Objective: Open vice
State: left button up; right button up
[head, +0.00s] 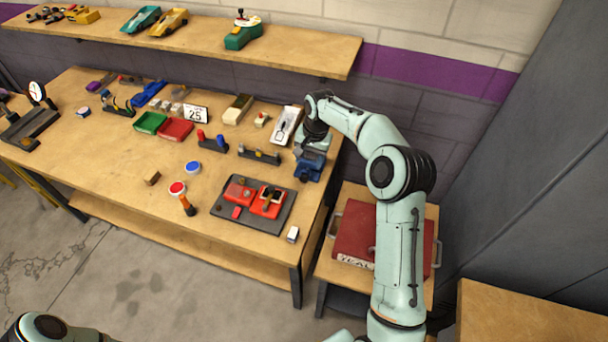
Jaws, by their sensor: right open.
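The vice (309,168) looks like the blue tool clamped at the right edge of the workbench (140,185). My right arm reaches over from the right, and my right gripper (312,148) points down just above and behind the vice. The gripper is open. It covers the upper part of the vice, so I cannot see the jaws or handle clearly, nor whether the fingers touch it. Only a part of my left arm shows at the bottom left; its gripper is out of the picture.
A white tray-like item (286,125) lies close left of the vice. A dark mat with red parts (228,213) lies at the bench front. A red case (352,228) rests on a lower side table. A shelf (300,48) with model cars runs above the bench.

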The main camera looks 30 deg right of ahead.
aim_at(304, 177)
jog(key=shift+t+y, duration=0.5)
jog(key=x, duration=0.3)
jog(key=d+x, duration=0.1)
jog(key=x, duration=0.7)
jog(key=shift+d+f, duration=0.1)
jog(key=shift+d, duration=0.05)
jog(key=c, duration=1.1)
